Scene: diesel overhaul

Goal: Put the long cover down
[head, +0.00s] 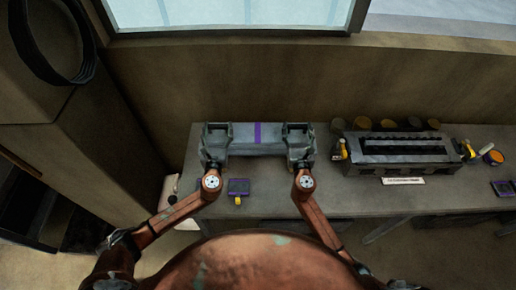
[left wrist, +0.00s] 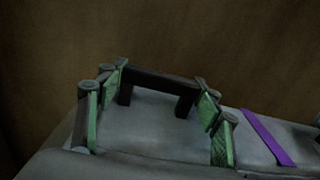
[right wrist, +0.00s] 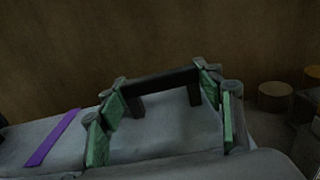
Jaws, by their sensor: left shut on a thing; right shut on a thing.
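The long cover (head: 257,139) is a grey slab with a purple stripe across its middle, at the left part of the grey bench (head: 330,195). My left gripper (head: 216,134) is at its left end and my right gripper (head: 298,134) at its right end. In the left wrist view the green-padded fingers stand around a dark bar handle (left wrist: 158,79) on the cover (left wrist: 160,125). The right wrist view shows a like handle (right wrist: 160,82) between the right fingers, with the stripe (right wrist: 52,138) to the left. Whether the cover touches the bench is hidden.
A long engine part (head: 400,148) stands on the bench to the right, with a label card (head: 403,181) before it and several round pieces (head: 388,124) behind. A small purple-edged tray (head: 239,186) lies in front of the cover. A wall (head: 300,80) rises behind.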

